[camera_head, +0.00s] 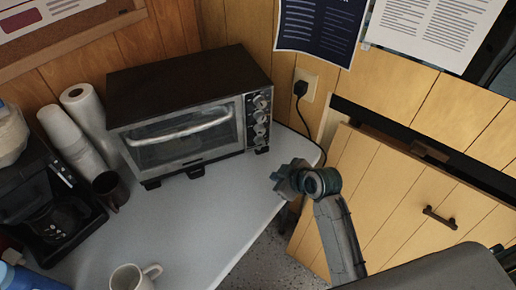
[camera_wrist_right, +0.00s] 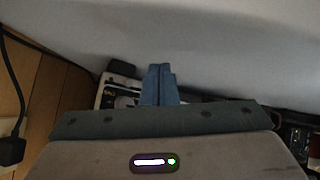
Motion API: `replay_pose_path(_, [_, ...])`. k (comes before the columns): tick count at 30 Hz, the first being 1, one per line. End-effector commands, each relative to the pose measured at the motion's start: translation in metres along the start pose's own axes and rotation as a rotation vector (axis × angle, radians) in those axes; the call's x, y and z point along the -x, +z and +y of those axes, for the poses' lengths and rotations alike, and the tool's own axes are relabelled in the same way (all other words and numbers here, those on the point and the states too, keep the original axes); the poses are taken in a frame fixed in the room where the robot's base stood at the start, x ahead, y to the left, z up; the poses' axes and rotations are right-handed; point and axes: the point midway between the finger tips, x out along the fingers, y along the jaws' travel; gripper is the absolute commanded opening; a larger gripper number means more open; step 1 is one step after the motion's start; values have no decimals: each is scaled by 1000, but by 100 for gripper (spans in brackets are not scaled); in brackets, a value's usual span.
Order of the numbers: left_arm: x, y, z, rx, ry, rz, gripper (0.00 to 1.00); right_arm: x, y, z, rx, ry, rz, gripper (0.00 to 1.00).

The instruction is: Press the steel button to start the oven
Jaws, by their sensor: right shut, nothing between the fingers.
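The toaster oven (camera_head: 190,115) stands on the grey counter at the back, its glass door and handle facing front. A column of round steel controls (camera_head: 260,117) runs down the right end of its front. At this size I cannot tell which of them is the steel button. My right gripper (camera_head: 280,178) is over the counter's right edge, in front of and below the control column, apart from the oven. In the right wrist view its two fingers (camera_wrist_right: 158,86) are together and empty. They partly hide a light and dark object behind them. My left gripper is not in view.
A black plug (camera_head: 300,88) sits in a wall outlet right of the oven, its cable hanging to the counter. Paper rolls (camera_head: 85,110), a dark cup (camera_head: 109,188) and a coffee maker (camera_head: 50,205) stand at the left. A mug (camera_head: 133,278) is at the front. The middle counter is clear.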

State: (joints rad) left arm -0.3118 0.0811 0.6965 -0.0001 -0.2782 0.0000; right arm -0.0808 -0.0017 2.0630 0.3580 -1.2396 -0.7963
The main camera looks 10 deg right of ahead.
Motion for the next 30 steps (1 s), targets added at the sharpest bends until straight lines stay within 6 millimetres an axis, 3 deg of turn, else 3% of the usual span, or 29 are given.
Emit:
replay_pose_path(7, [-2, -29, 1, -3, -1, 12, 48, -22, -14, 14, 0, 2, 3, 0])
replay_pose_path(16, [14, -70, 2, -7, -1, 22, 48, -42, -29, 30, -1, 2, 2, 0])
replay_pose_path(30, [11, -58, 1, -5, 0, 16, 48, -59, -43, 43, 0, 1, 0, 0])
